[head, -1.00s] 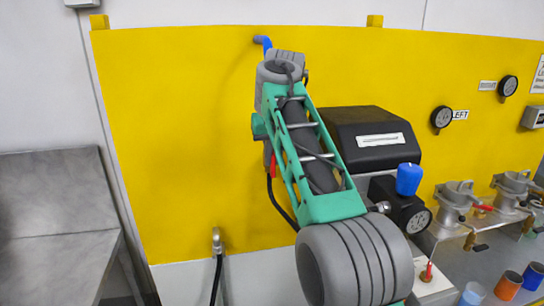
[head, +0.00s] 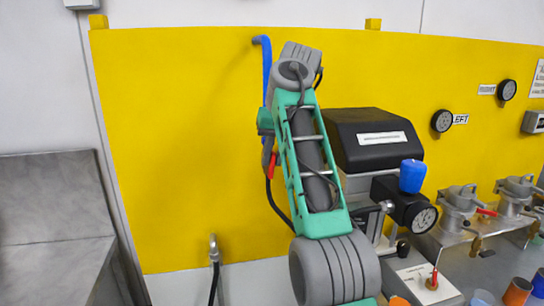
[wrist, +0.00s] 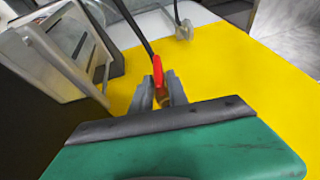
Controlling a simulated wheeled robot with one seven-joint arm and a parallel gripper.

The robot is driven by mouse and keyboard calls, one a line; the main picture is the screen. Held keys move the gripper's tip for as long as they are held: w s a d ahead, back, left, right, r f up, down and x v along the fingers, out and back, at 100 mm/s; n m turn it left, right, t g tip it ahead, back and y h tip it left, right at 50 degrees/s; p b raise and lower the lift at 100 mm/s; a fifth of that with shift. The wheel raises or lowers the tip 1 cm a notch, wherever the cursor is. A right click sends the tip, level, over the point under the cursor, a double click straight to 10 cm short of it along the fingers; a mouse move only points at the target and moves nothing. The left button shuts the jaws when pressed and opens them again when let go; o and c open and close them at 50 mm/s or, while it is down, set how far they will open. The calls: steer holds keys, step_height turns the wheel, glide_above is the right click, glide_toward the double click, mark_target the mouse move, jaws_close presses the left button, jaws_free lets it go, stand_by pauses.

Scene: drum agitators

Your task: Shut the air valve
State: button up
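The air valve's red handle (head: 272,165) shows just left of my arm in the head view, below a blue pipe (head: 266,65) on the yellow panel. In the wrist view the red handle (wrist: 158,74) lies at the fingertips of my gripper (wrist: 160,88), between the two grey fingers. The fingers stand apart, with a brass-coloured part (wrist: 162,96) showing between them. I cannot tell whether either finger touches the handle. In the head view my arm hides the gripper and most of the valve.
A black box-shaped unit (head: 376,140) with a white label stands close right of my arm. A black hose (head: 278,208) hangs below the valve. A hose fitting (head: 213,248) is lower left. The yellow panel (head: 180,150) is clear at left.

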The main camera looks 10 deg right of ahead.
steer(key=shift+o, duration=1.3)
steer(key=shift+r, duration=0.1)
steer(key=p+v, duration=0.4)
steer(key=v, duration=0.3)
steer(key=shift+r, duration=0.25)
steer(key=shift+s+d, duration=0.1)
steer(key=shift+s, duration=0.05)
